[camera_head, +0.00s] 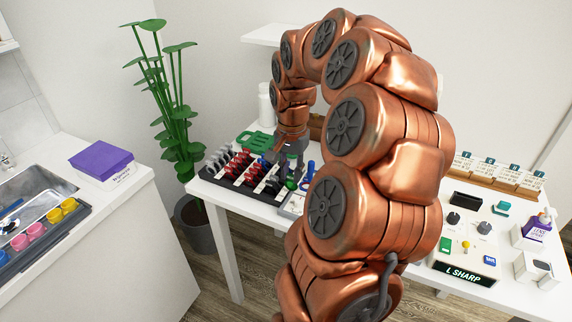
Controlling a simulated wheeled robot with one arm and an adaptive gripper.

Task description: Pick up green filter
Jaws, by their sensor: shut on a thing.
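My gripper (286,160) is low over the right end of a black rack (233,186) on the white table. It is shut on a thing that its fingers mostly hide. A small green piece (291,184) shows right below the fingers and looks like the green filter. I cannot tell whether it is clear of the rack. Several red-handled and black-handled pieces (240,160) stand in rows in the rack. A larger green object (256,142) with a handle-like opening lies behind the rack.
My arm hides the table's middle. Blue-topped items (309,172) stand close right of the gripper. A white bottle (265,105) stands behind. A plant (165,100) stands left of the table.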

